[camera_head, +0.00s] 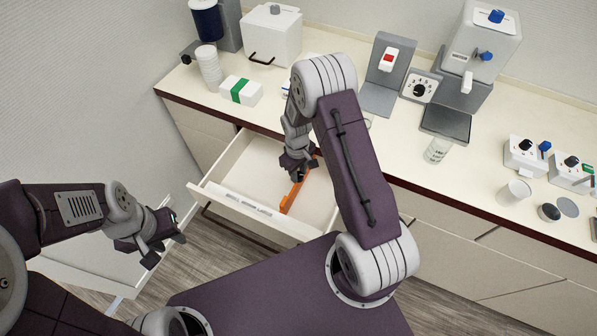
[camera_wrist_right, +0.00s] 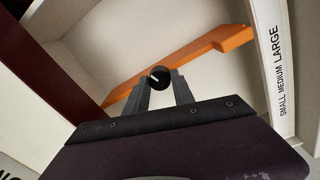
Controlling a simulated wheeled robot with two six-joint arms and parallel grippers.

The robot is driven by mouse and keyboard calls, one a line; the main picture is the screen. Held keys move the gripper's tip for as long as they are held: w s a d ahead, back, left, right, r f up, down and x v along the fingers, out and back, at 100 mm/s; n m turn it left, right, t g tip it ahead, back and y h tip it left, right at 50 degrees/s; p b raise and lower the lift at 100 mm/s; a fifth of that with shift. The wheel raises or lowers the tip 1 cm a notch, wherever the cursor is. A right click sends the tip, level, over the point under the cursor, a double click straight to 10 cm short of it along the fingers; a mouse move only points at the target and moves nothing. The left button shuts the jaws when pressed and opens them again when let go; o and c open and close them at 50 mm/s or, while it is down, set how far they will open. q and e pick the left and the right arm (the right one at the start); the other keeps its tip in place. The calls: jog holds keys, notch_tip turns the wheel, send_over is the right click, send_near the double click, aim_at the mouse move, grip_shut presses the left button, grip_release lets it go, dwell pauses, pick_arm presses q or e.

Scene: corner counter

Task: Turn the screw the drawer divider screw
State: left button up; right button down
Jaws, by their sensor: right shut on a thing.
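The orange drawer divider (camera_head: 291,198) stands inside the open drawer (camera_head: 205,185). It also shows in the right wrist view (camera_wrist_right: 215,40), running diagonally across the drawer floor. The divider screw is a round black knob (camera_wrist_right: 160,76) with a white line mark, at the divider's near side in the wrist view. My right gripper (camera_head: 296,173) reaches down into the drawer. Its two fingertips (camera_wrist_right: 158,80) are shut on the knob from both sides. In the head view the knob is hidden by the gripper. My left gripper (camera_head: 172,238) is open and empty, left of the drawer.
The drawer front (camera_wrist_right: 283,85) carries the words SMALL, MEDIUM, LARGE. The counter edge (camera_head: 420,196) runs above the drawer. A white box with a green band (camera_head: 240,91), stacked cups (camera_head: 209,68) and a cup (camera_head: 437,150) stand on the counter.

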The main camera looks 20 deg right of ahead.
jog(key=c, duration=1.1)
grip_release()
jog(key=shift+r, duration=0.1)
jog(key=r, duration=0.9)
jog(key=shift+a, duration=0.2)
